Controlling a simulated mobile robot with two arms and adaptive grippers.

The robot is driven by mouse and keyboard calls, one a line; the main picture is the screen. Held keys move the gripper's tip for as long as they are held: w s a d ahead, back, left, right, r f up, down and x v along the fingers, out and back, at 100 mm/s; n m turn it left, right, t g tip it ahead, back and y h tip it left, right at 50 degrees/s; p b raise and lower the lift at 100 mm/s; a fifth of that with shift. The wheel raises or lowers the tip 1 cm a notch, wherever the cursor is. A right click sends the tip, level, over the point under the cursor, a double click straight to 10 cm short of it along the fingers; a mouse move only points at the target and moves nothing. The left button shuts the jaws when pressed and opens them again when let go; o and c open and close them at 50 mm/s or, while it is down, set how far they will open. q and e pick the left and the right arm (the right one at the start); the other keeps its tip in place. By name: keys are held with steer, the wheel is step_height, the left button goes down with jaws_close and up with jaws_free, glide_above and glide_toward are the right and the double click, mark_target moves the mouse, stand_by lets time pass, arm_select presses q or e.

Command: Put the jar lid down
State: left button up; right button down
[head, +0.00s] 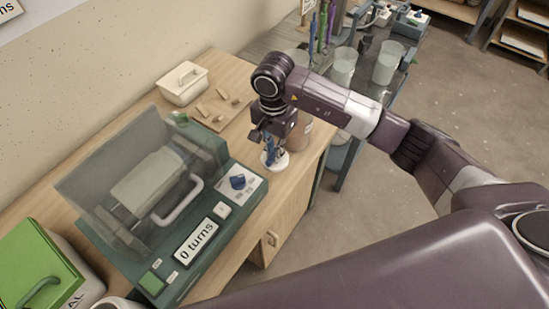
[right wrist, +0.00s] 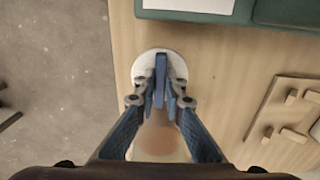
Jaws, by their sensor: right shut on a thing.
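I cannot tell whether the lid touches the wood. A brownish jar (head: 302,135) stands just behind the gripper, partly hidden; it shows between the fingers in the right wrist view (right wrist: 160,142). My left gripper is out of view.
The green machine (head: 231,208) with a clear cover and "0 turns" display stands close left of the lid. A pegged wooden board (head: 213,117) and cream box (head: 183,85) lie behind. A green-topped box (head: 35,262) is at left. A cart with translucent jars (head: 388,64) stands beyond.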

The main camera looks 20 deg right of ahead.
step_height(320, 180, down, 4)
steer(key=shift+s+r+p, duration=0.1)
steer(key=shift+r+p, duration=0.1)
steer(key=shift+p, duration=0.15)
steer(key=shift+f, duration=0.2)
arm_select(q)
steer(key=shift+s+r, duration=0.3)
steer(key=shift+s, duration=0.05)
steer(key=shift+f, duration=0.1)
arm_select(e)
steer(key=shift+f, duration=0.1)
steer(key=shift+f+b, duration=0.1)
steer(key=shift+b, duration=0.2)
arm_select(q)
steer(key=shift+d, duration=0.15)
arm_select(e)
steer(key=c, duration=2)
jaws_free()
